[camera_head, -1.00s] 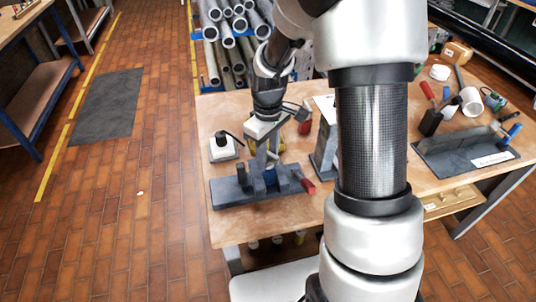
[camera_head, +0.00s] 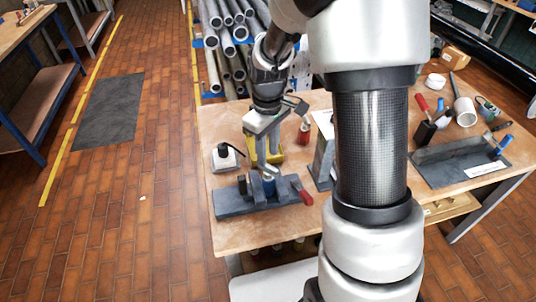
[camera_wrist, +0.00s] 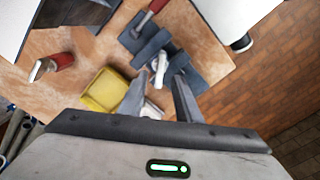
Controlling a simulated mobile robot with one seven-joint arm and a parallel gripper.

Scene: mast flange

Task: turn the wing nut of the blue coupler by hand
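The blue coupler (camera_head: 269,185) stands upright between dark blocks on the grey fixture (camera_head: 236,202) near the bench's left front. In the wrist view, a pale, narrow part (camera_wrist: 161,66) shows at the fixture; I cannot tell for sure that it is the wing nut. My gripper (camera_head: 268,163) points down above and behind the coupler. In the wrist view, my gripper (camera_wrist: 160,82) has its two fingers apart with nothing held between them, and the pale part shows just beyond the tips. The wing nut is too small to make out in the head view.
A red-handled lever (camera_head: 300,189) sits at the fixture's right end. An upright grey plate (camera_head: 322,165) stands to the right. The front bench strip is clear.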

